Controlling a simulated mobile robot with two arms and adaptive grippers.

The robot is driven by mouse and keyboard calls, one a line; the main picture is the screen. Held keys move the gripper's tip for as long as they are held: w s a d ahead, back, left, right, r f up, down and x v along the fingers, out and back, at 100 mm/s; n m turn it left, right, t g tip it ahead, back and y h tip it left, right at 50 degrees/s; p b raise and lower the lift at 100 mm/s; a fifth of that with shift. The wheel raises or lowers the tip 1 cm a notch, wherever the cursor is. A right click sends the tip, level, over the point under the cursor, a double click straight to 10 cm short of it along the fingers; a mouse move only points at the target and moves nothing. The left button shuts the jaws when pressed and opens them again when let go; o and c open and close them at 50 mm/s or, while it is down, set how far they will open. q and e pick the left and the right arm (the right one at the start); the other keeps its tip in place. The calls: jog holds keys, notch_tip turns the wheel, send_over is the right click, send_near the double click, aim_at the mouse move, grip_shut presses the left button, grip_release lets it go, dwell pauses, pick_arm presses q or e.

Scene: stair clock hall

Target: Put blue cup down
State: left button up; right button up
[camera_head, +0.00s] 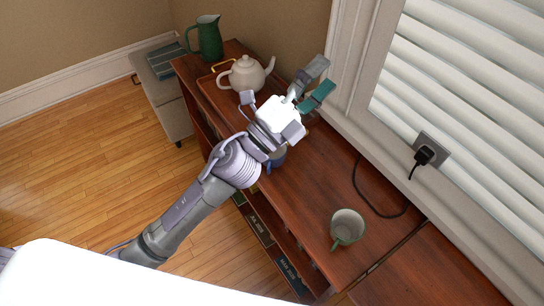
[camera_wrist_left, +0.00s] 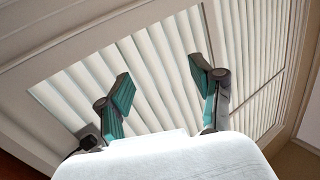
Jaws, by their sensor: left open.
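A blue cup (camera_head: 278,158) stands on the brown wooden cabinet top (camera_head: 300,182). Most of it is hidden behind my left wrist; part of its side and its blue handle show. My left gripper (camera_head: 317,83) is above the cabinet's back part, beyond the cup and towards the window wall. Its teal-padded fingers are apart, with nothing between them. In the left wrist view the open fingers (camera_wrist_left: 163,85) point at the white slatted blind, and no cup shows there. My right gripper is not in view.
A pale cup with a green handle (camera_head: 347,227) stands on the cabinet's near part, beside a black cable (camera_head: 378,212) from a wall plug. A cream teapot (camera_head: 247,74) and green pitcher (camera_head: 208,38) stand at the far end. Bare wood lies between the cups.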

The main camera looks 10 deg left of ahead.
pick_arm(q)
jog(key=s+d+m+g+h, duration=0.3)
jog(key=d+m+g+h, duration=0.25)
jog(key=m+g, duration=0.35)
jog(key=m+g+y, duration=0.9)
jog(key=m+y, duration=0.9)
jog(key=y, duration=0.2)
send_over(268, 163)
notch_tip(268, 163, down, 18)
jog(key=f, duration=0.5)
jog(key=f+p, duration=0.1)
jog(key=f, duration=0.1)
jog(key=shift+w+d+f, duration=0.2)
jog(key=shift+w, duration=0.1)
jog(key=shift+f, duration=0.55)
jog(key=f, duration=0.1)
jog(key=f+p, duration=0.1)
jog(key=f, duration=0.2)
jog(key=shift+s+a+f, duration=0.1)
jog(key=shift+s+f, duration=0.05)
jog(key=shift+s, duration=0.25)
jog(key=shift+f+p, duration=0.3)
jog(key=shift+f, duration=0.2)
grip_shut()
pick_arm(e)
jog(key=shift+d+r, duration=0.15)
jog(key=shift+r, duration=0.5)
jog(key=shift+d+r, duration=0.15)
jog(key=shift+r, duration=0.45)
